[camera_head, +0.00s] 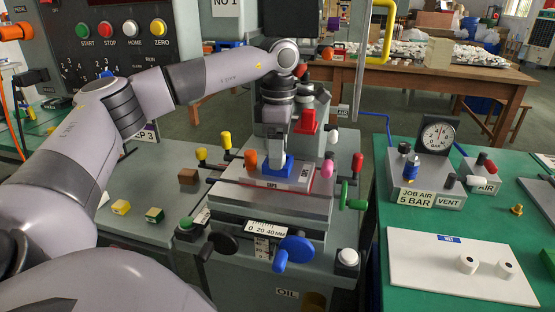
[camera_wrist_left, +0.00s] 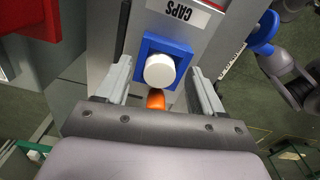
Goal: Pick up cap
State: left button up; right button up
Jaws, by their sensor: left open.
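A white round cap (camera_wrist_left: 160,70) sits in a square blue holder (camera_wrist_left: 148,45), seen from above in the left wrist view. A label reading CAPS (camera_wrist_left: 180,10) lies beside it. In the head view the blue holder (camera_head: 266,169) shows on the machine's front slide, and the cap is hidden by my left gripper (camera_head: 275,148). My left gripper points down over the holder. In the left wrist view its two fingers (camera_wrist_left: 160,82) are apart, one on each side of the cap, with gaps visible between fingers and holder. My right gripper is not seen.
An orange knob (camera_head: 250,160) stands close to the holder.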

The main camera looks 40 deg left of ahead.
pick_arm(q)
jog(key=c, duration=1.2)
jog(key=shift+r, duration=0.1)
jog(key=shift+r, duration=0.65)
notch_tip(320, 180, up, 19)
jog(key=p, duration=0.6)
jog(key=shift+f, duration=0.2)
